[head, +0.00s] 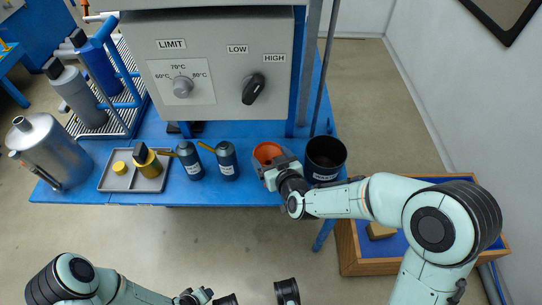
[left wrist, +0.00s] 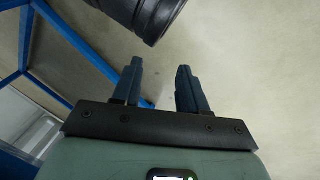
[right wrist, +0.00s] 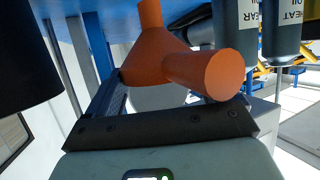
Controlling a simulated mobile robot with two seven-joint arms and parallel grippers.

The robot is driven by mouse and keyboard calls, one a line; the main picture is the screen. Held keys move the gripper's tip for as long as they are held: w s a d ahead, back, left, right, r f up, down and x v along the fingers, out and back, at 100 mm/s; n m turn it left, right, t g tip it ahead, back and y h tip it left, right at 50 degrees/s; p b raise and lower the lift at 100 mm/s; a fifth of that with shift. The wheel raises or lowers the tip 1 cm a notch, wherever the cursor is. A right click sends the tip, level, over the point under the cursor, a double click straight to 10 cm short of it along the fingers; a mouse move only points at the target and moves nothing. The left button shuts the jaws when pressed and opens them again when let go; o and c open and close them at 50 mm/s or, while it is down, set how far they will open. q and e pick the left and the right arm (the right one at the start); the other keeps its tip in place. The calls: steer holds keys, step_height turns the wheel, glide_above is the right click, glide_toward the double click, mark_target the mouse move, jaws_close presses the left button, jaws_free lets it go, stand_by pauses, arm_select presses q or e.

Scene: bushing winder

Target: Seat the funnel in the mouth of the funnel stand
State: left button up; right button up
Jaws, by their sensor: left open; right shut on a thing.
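The orange funnel (head: 267,151) is at the table's front edge, left of the black can. My right gripper (head: 274,167) is shut on it. In the right wrist view the funnel (right wrist: 155,58) shows its cone, a spout running up out of frame and a round orange stub towards the camera. One finger shows beside the cone; the other is hidden behind the funnel. I cannot make out a separate funnel stand, nor what the spout touches. My left gripper (left wrist: 160,75) is open and empty above the floor.
The black can (head: 325,160) stands close to the right of my right gripper. Two dark bottles (head: 227,162) stand left of the funnel, beside a grey tray (head: 150,182). The grey control box (head: 215,75) rises behind. A wooden-sided box (head: 350,255) is lower right.

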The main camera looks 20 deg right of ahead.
steer(key=shift+f, duration=0.35)
steer(key=shift+f+b, duration=0.7)
steer(key=shift+b, duration=0.05)
arm_select(q)
steer(key=shift+g, duration=0.6)
steer(key=shift+s+a+f+b, duration=0.2)
steer(key=shift+s+f, duration=0.3)
steer(key=shift+f, duration=0.3)
steer(key=shift+s+a+f+b, duration=0.2)
steer(key=shift+s+f, duration=0.25)
steer(key=shift+f, duration=0.3)
steer(key=shift+s+a+f+b, duration=0.15)
steer(key=shift+s+a+f, duration=0.1)
steer(key=shift+s+f, duration=0.4)
arm_select(e)
steer(key=shift+f, duration=0.75)
arm_select(q)
steer(key=shift+w+f, duration=0.15)
steer(key=shift+f+b, duration=0.3)
arm_select(e)
steer(key=shift+f, duration=0.35)
steer(key=o, duration=0.8)
